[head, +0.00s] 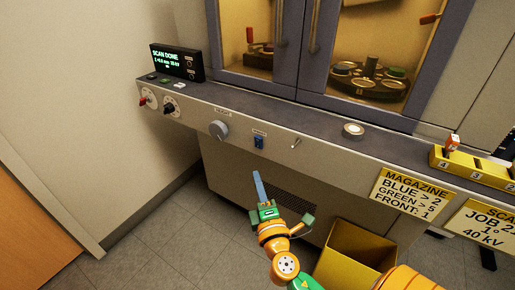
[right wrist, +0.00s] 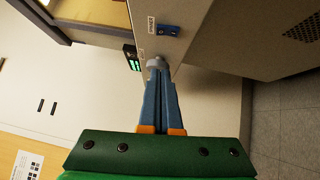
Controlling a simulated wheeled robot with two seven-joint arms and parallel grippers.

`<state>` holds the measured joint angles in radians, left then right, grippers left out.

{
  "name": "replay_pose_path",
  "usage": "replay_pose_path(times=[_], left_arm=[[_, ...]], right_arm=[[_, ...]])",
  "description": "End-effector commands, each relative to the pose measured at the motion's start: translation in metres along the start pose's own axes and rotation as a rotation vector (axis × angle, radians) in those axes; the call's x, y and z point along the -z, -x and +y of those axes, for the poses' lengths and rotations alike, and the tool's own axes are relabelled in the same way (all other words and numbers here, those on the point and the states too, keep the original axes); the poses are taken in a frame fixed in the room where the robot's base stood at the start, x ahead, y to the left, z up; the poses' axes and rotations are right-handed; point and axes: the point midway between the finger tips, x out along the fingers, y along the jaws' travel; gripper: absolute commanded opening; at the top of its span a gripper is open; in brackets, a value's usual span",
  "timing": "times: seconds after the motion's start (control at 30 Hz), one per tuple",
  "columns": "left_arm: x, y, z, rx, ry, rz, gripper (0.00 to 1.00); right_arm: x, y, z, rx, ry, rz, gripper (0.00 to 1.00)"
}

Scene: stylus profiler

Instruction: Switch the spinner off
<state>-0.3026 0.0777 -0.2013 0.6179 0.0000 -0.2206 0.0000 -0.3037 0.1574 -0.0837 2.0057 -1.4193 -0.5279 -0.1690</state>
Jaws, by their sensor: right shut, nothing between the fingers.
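In the right wrist view the fingertips (right wrist: 157,68) overlap the grey knob (right wrist: 154,61).
A display (head: 177,62) reads "SCAN DONE". Red (head: 143,100) and black (head: 169,108) dial knobs are at the panel's left. A round piece (head: 353,129) lies on the ledge. A yellow bin (head: 352,255) stands below right; a yellow magazine rack (head: 475,168) is far right.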

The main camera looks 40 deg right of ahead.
Motion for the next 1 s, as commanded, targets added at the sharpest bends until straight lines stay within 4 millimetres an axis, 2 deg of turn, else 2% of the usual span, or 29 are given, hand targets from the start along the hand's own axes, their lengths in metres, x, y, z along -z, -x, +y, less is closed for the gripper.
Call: replay_pose_path(times=[0.13, 0.4, 0.63, 1.0], left_arm=[[0.002, 0.01, 0.0, 0.0, 0.0, 0.001, 0.5], [0.003, 0.014, -0.001, 0.001, 0.0, 0.004, 0.5], [0.004, 0.015, -0.002, 0.003, 0.0, 0.006, 0.5], [0.004, 0.015, -0.002, 0.003, 0.001, 0.006, 0.5]], right_arm=[[-0.001, -0.033, 0.005, -0.003, 0.001, -0.003, 0.0], [-0.005, -0.089, 0.002, -0.001, 0.002, -0.003, 0.0], [-0.026, -0.108, 0.001, 0.0, 0.0, -0.001, 0.0], [-0.029, -0.111, 0.0, 0.001, -0.001, -0.002, 0.0]])
